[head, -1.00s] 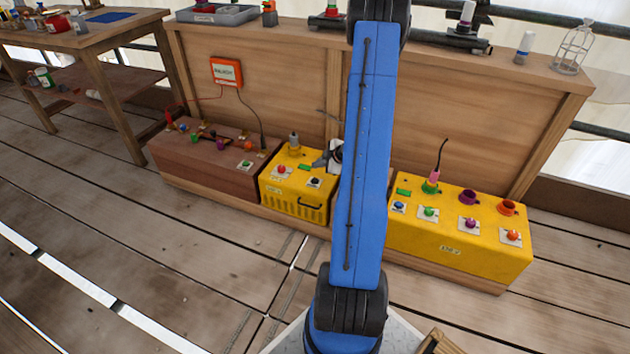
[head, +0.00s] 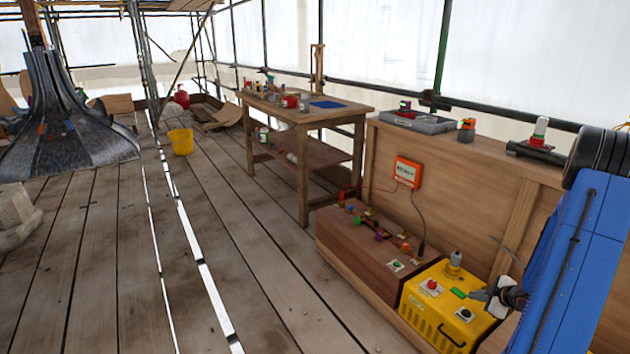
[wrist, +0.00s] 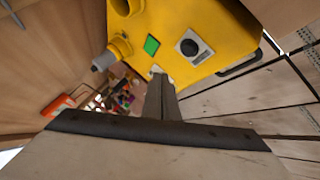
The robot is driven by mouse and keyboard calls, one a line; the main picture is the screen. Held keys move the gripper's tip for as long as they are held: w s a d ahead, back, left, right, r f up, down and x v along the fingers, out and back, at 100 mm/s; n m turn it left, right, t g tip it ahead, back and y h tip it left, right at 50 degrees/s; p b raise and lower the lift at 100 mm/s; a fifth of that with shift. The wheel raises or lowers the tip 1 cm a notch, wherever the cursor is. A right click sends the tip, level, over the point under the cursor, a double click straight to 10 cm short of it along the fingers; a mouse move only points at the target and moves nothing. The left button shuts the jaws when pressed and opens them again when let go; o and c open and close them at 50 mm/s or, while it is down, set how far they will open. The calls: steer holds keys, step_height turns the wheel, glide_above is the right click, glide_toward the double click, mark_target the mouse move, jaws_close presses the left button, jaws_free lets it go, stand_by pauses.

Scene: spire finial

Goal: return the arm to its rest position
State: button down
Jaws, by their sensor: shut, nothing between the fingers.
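My gripper (head: 484,297) is at the right of the head view, just above the right part of the yellow box (head: 425,308). Its dark fingers are shut with nothing between them. In the wrist view the fingers (wrist: 160,85) point at the yellow box (wrist: 205,20), which has a green rectangle and a black knob on a white plate. I cannot tell if the tips touch the box. My blue arm link runs down the right edge of the head view and hides what lies behind it.
A brown box (head: 345,240) with coloured knobs stands left of the yellow box. An orange-framed sign (head: 408,172) hangs on the wooden panel behind. A workbench (head: 310,113) stands farther back, with a yellow bucket (head: 181,142) on the floor. The plank floor at centre left is clear.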

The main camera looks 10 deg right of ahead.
steer(key=w+a+r+m+g+h, duration=0.15)
steer(key=a+r, duration=0.25)
steer(key=r, duration=0.7)
steer(key=a+r+m+h, duration=0.25)
steer(key=a+r, duration=0.25)
steer(key=r, duration=0.5)
steer(key=s+a+r+m+g+h, duration=0.1)
steer(key=s+a+r+m, duration=0.2)
steer(key=s+a+r, duration=0.55)
steer(key=s+a+r+m+g+y, duration=0.1)
steer(key=s+a+r+y, duration=0.1)
steer(key=s+a, duration=0.8)
steer(key=s+a+r+m+g+y, duration=0.1)
steer(key=s+a+r+y, duration=0.1)
steer(key=s+a, duration=0.9)
steer(key=a+r, duration=0.1)
steer(key=a, duration=0.2)
steer(key=shift+s+r+m, duration=0.2)
steer(key=shift+s+m, duration=0.1)
steer(key=shift+m, duration=0.1)
steer(key=shift+d, duration=0.1)
